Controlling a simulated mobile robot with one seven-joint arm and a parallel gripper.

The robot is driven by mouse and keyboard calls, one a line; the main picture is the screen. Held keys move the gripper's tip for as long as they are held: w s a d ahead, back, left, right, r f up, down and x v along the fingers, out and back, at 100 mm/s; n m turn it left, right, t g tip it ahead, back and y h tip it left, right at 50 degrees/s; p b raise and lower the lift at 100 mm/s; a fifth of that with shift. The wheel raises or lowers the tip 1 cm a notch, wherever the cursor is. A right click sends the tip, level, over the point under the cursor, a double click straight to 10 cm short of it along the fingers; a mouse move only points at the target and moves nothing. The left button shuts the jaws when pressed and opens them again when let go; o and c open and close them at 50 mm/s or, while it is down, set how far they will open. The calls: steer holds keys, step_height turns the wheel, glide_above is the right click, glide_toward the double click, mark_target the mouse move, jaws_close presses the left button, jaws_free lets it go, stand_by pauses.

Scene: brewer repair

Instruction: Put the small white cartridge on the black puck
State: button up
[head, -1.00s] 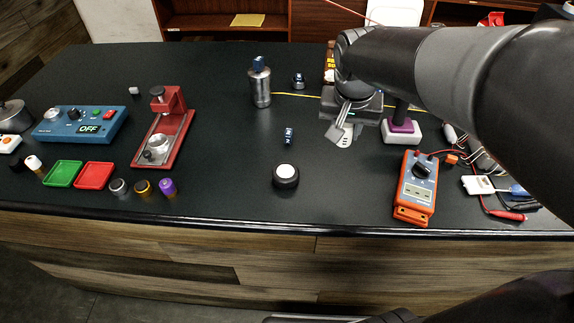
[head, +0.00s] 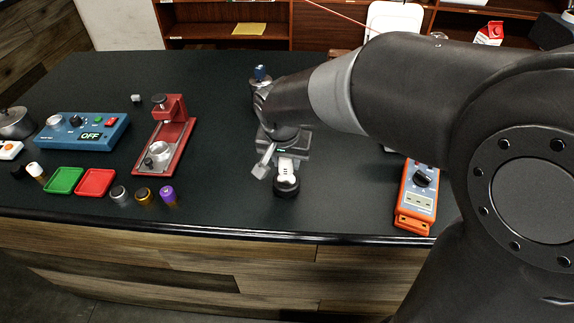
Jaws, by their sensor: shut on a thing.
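The small white cartridge (head: 287,171) is under my gripper (head: 285,162), which is shut on it. The cartridge appears over the black puck (head: 287,190), a short round piece standing on the dark counter. The cartridge and gripper hide most of the puck's white top; its black front side shows. I cannot tell whether the cartridge touches the puck or hangs just above it.
To the left are a red press (head: 164,140), a blue control box (head: 82,131) reading OFF, a green tray (head: 64,180) and a red tray (head: 96,182). An orange meter (head: 416,197) lies to the right. My arm hides much of the right counter.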

mark_target(287, 169)
steer(key=shift+f, duration=1.4)
steer(key=shift+f, duration=0.15)
steer(key=o, duration=1)
steer(key=v, duration=1.2)
steer(key=s+d, duration=0.4)
steer(key=d, duration=0.2)
steer(key=s+d+r+n+t, duration=0.1)
steer(key=s+d, duration=0.3)
steer(key=d, duration=0.2)
steer(key=s+d+t, duration=0.1)
steer(key=s+d, duration=0.3)
steer(key=d, duration=0.3)
steer(key=shift+s+r+n, duration=0.1)
steer(key=shift+r+n, duration=0.2)
steer(key=shift+n, duration=0.1)
